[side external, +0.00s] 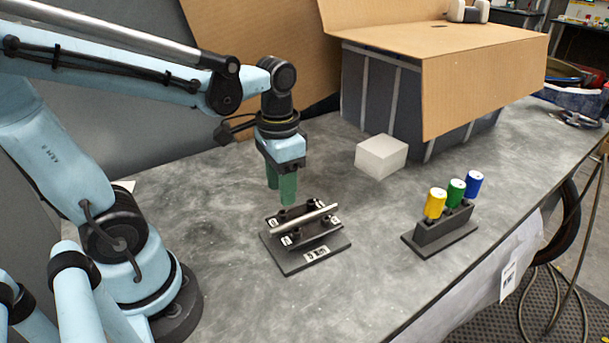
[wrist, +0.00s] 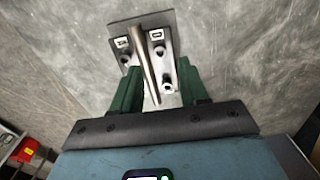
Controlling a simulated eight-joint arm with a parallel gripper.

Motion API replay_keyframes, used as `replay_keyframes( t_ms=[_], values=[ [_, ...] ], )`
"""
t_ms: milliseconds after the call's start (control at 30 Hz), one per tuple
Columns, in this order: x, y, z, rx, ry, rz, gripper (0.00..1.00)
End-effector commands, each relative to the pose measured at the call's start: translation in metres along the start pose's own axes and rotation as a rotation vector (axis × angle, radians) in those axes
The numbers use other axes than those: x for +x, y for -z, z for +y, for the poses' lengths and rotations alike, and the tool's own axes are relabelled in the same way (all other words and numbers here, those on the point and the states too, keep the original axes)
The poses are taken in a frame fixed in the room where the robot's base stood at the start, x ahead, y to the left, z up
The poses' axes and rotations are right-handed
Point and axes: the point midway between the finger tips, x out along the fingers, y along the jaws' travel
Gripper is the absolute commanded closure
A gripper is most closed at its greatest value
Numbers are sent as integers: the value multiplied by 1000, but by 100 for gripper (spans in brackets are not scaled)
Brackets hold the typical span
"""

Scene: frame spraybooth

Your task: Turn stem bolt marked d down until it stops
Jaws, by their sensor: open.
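The bolt fixture (side external: 305,262) is a dark flat plate carrying several short dark stem bolts, small white labels and a pale rod (side external: 304,218) lying across its top. The fixture also shows in the wrist view (wrist: 172,20), with the rod (wrist: 140,55) running toward me between the fingers. One bolt (wrist: 168,87) lies between the fingers, close to the right one; others stand by two labels. The label letters are too small to read surely, so I cannot tell which bolt is d. My gripper (side external: 281,190), with green fingers, points down above the fixture's back side, open and empty.
A dark rack (side external: 432,238) with yellow, green and blue capped cylinders stands to the right. A whitish block (side external: 381,157) sits behind, before a large cardboard-covered box (side external: 470,80). The grey tabletop is clear between fixture and rack; its front edge runs along the lower right.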

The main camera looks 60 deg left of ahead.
Motion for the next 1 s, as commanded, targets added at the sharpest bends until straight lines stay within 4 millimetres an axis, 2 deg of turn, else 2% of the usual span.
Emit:
replay_keyframes(
  t_ms=[300, 500, 1000],
  values=[
    [-44, 0, 0, 0, 0, 0, 56],
    [-62, 0, 0, 0, 0, 1, 56],
    [-66, 0, 0, -1, 2, 11, 56]
  ],
)
